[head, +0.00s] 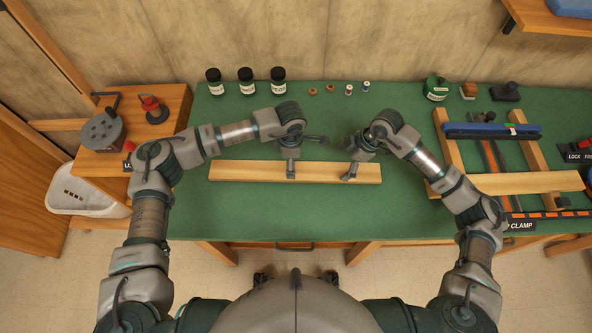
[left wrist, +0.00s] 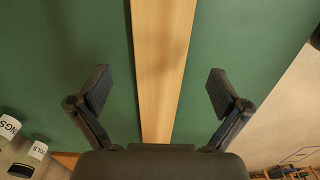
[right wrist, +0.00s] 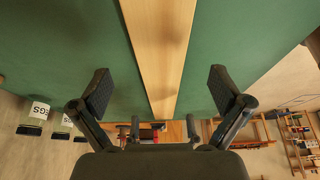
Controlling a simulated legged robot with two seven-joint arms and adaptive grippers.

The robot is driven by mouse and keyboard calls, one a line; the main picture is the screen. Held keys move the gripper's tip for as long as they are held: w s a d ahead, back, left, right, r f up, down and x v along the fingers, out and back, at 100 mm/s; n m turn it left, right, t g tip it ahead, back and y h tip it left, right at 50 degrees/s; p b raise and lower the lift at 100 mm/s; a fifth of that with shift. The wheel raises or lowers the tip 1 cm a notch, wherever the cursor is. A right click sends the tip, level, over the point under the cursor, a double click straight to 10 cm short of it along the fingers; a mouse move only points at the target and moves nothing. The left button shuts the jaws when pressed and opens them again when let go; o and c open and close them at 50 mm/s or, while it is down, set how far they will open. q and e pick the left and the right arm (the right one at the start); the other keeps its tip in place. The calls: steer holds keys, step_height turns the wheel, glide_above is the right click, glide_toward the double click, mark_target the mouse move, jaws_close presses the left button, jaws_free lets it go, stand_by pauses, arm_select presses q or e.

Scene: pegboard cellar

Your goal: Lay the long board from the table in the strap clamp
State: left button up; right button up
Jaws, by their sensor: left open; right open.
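The long board (head: 245,171) lies flat on the green table, running left to right in front of me. My left gripper (head: 308,158) is open over its middle; in the left wrist view the board (left wrist: 163,60) passes between the spread fingers, unheld. My right gripper (head: 348,160) is open over the board's right part; in the right wrist view the board (right wrist: 158,45) also runs between the fingers. The strap clamp stands at the right, with wooden rails (head: 532,143), a blue bar (head: 490,131) and an orange-and-black strap (head: 550,219). A pale wooden piece (head: 520,183) lies across the rails.
Several dark jars (head: 246,82) and small pieces stand along the back edge. A green tin (head: 436,88) is near the clamp. A wooden side stand (head: 172,103) with tools and a white basket (head: 85,203) are at left. Table between board and clamp is clear.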

mark_target(333, 171)
arm_select(q)
steer(key=f, duration=0.4)
steer(key=shift+a+f, duration=0.1)
steer(key=shift+a, duration=0.25)
arm_select(e)
steer(key=x, duration=0.4)
steer(key=shift+a+f, duration=0.1)
steer(key=shift+a, duration=0.25)
arm_select(q)
steer(key=shift+d+f, duration=0.15)
steer(key=shift+f, duration=0.2)
arm_select(e)
steer(key=shift+f, duration=0.3)
arm_select(q)
steer(key=shift+d+f, duration=0.2)
arm_select(e)
steer(key=shift+d+f, duration=0.15)
steer(key=shift+f, duration=0.1)
arm_select(q)
steer(key=shift+d+f, duration=0.1)
steer(key=shift+d, duration=0.35)
arm_select(e)
steer(key=shift+d+f, duration=0.15)
steer(key=shift+d, duration=0.25)
arm_select(q)
steer(key=shift+a, duration=0.1)
arm_select(e)
steer(key=shift+a, duration=0.1)
